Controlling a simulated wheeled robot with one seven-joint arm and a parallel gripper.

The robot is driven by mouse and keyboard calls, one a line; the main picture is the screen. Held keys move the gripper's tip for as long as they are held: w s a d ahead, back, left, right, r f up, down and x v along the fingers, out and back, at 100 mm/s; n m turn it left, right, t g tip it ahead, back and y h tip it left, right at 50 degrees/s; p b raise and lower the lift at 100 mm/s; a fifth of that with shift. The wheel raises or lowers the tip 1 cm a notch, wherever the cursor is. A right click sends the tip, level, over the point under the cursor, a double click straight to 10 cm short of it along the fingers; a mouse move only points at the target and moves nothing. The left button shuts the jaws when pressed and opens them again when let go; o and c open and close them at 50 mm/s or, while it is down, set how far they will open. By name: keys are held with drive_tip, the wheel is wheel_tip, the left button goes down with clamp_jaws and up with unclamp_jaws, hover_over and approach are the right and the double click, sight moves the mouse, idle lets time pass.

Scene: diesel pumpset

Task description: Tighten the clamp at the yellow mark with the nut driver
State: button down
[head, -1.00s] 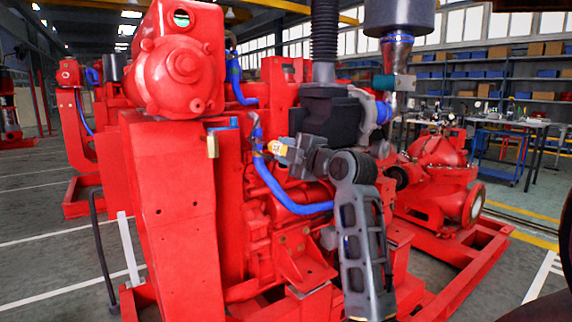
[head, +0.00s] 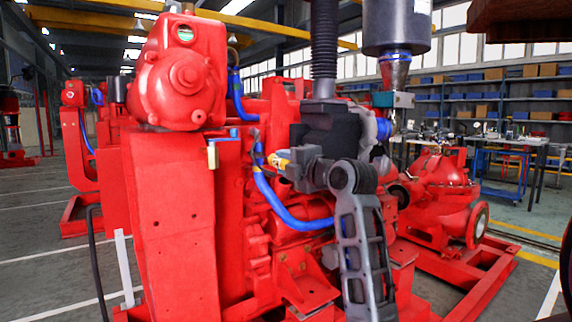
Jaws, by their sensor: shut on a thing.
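My gripper (head: 287,162) is in front of the side of the red diesel pumpset (head: 178,190), its jaws pointing left. It is shut on the nut driver, whose yellow handle (head: 277,159) shows at the jaws. The driver's left end is close to the upper end of the blue hose (head: 285,212). At this size I cannot tell whether its tip touches a clamp. The clamp and its yellow mark cannot be told apart from the handle and hose end here. My arm covers part of the engine to the right.
A second blue hose (head: 237,97) runs above, near the red tank. A black ribbed pipe (head: 324,45) and a grey cylinder (head: 397,25) stand above the engine. A red pump (head: 437,200) sits at right. Grey floor is open at left.

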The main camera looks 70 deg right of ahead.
drive_tip(key=shift+w+d, duration=0.25)
drive_tip(key=shift+w, duration=0.2)
idle(0.7)
idle(0.4)
drive_tip(key=m+p, duration=0.2)
drive_tip(key=shift+r+m, duration=0.15)
drive_tip(key=shift+m, duration=0.25)
drive_tip(key=m+p, duration=0.2)
drive_tip(key=m, duration=0.2)
drive_tip(key=shift+p, duration=0.3)
drive_tip(key=m+p, duration=0.3)
drive_tip(key=m, duration=0.2)
drive_tip(key=shift+a, duration=0.1)
drive_tip(key=shift+f+m, duration=0.2)
drive_tip(key=shift+m, duration=0.2)
drive_tip(key=shift+p+v, duration=0.3)
drive_tip(key=shift+v, duration=2.05)
